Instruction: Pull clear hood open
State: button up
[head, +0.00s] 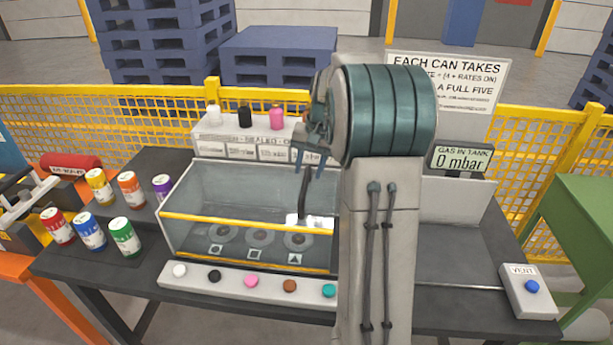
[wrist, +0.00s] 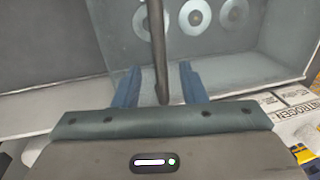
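The clear hood (head: 200,240) is a see-through box with yellow edging at the centre of the dark bench. Round discs show through it. A dark upright bar (head: 304,188) stands at its right part; I cannot tell how it joins the hood. My gripper (head: 312,150) is at the top of this bar, partly hidden by my arm. In the wrist view, the blue fingers of my gripper (wrist: 158,74) are apart. The dark bar (wrist: 158,50) runs between them with a visible gap on each side. My arm hides the hood's right end in the head view.
Several coloured cans (head: 98,187) stand left of the hood. A button strip (head: 232,282) lies in front. Behind is a white rack (head: 215,130) with bottles. At right are a "0 mbar" display (head: 462,160) and a vent box (head: 527,288).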

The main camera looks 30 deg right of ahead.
aim_at(306, 182)
jog(key=shift+w+a+f, duration=0.1)
jog(key=shift+a+f, duration=0.05)
jog(key=shift+f, duration=0.75)
jog(key=shift+w+a+f, duration=0.1)
jog(key=shift+f, duration=0.75)
grip_shut()
jog(key=shift+s, duration=0.1)
